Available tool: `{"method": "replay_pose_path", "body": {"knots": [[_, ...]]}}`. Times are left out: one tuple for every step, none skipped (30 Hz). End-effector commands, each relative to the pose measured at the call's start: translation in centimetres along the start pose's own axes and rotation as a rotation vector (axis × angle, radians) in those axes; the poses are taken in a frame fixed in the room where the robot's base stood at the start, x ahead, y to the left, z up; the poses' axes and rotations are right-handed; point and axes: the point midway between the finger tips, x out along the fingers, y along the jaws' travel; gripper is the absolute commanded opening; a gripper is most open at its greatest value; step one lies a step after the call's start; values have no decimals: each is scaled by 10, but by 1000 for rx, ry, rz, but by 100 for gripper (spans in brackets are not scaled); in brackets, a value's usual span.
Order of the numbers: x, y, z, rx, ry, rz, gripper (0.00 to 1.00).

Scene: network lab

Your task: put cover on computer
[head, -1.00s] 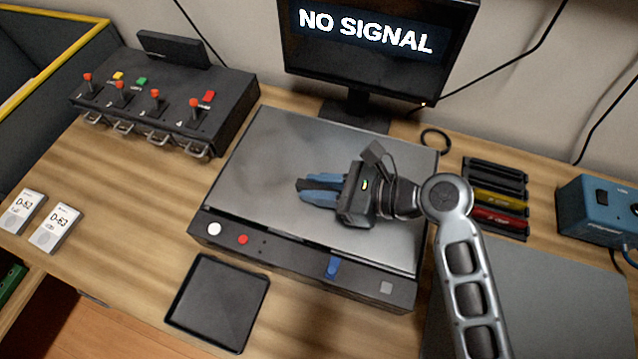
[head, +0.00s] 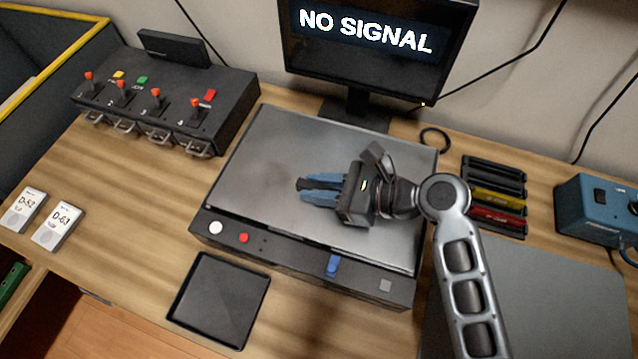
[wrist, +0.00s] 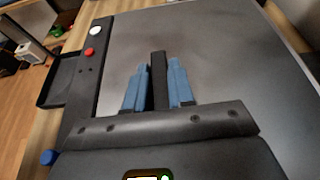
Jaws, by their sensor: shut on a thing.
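The computer (head: 300,266) is a wide dark case lying flat on the bench, with a white button, a red button and a blue latch (head: 332,265) along its front. The grey metal cover (head: 285,150) lies over its top. In the head view it lines up closely with the case; I cannot tell whether it is fully seated. My gripper (head: 308,190) is over the middle of the cover, its blue fingers shut on the cover's black handle. The wrist view shows the handle (wrist: 159,80) between both fingers and the cover (wrist: 225,55) beneath. The case's inside is hidden.
A monitor (head: 375,40) reading NO SIGNAL stands behind the computer. A switch box (head: 165,95) is at left, an empty black tray (head: 218,300) in front. Colored bars (head: 495,198) and a blue box (head: 595,210) are at right. Two white cards lie at far left.

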Motion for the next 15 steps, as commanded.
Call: {"method": "replay_pose_path", "body": {"knots": [[0, 0, 0, 0, -1, 0, 0], [0, 0, 0, -1, -1, 0, 0], [0, 0, -1, -1, -1, 0, 0], [0, 0, -1, -1, -1, 0, 0], [1, 0, -1, -1, -1, 0, 0], [1, 0, -2, -1, -1, 0, 0], [1, 0, -2, -1, -1, 0, 0], [1, 0, -2, -1, -1, 0, 0], [1, 0, -3, -1, -1, 0, 0], [1, 0, -3, -1, -1, 0, 0], [1, 0, -3, -1, -1, 0, 0], [2, 0, -4, -1, -1, 0, 0], [2, 0, -4, -1, -1, 0, 0], [2, 0, -4, -1, -1, 0, 0], [2, 0, -5, -1, -1, 0, 0]]}}
